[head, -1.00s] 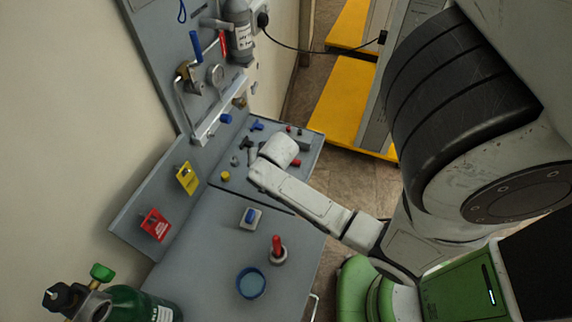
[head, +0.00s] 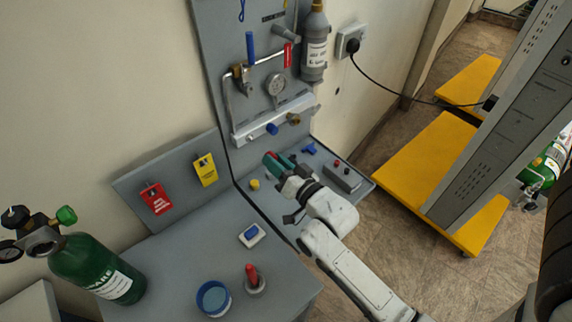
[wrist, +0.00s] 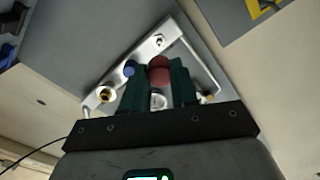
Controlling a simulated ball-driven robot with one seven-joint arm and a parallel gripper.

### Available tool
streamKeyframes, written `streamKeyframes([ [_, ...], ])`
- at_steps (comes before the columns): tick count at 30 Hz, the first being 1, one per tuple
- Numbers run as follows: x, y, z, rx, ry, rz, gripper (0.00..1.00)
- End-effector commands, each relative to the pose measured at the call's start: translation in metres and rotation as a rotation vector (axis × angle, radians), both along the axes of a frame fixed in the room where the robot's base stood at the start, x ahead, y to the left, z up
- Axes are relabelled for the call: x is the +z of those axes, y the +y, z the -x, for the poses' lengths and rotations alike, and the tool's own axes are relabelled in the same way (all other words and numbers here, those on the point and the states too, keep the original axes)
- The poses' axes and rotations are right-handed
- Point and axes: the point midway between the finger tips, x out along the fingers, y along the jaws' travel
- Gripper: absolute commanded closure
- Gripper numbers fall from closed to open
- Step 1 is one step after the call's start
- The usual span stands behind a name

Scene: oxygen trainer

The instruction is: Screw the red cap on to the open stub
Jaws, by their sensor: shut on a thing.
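My gripper (head: 275,160) is shut on the red cap (wrist: 159,70), which sits between the green fingertips in the wrist view. It is held above the bench, in front of and below the silver manifold bar (head: 262,122). A brass open stub (head: 294,119) sticks out of the bar, right of a blue cap (head: 272,129). In the wrist view the brass stub (wrist: 106,94) shows its open end, left of the blue cap (wrist: 129,69). The red cap appears apart from the stub.
A gauge (head: 276,86) and a grey cylinder (head: 315,48) are on the panel above. A yellow cap (head: 254,184), a blue tee (head: 310,149) and a grey block (head: 341,178) are on the bench. A blue bowl (head: 213,298) stands at the front.

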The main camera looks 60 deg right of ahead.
Motion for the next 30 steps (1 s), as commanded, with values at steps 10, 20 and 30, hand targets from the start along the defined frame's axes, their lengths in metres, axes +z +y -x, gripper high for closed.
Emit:
streamKeyframes([
  [10, -0.001, -0.001, -0.002, -0.001, 0.001, -0.002, 0.99],
  [20, -0.002, -0.009, -0.029, -0.001, 0.001, -0.003, 0.99],
  [30, -0.002, -0.016, -0.052, -0.002, 0.003, -0.003, 0.99],
])
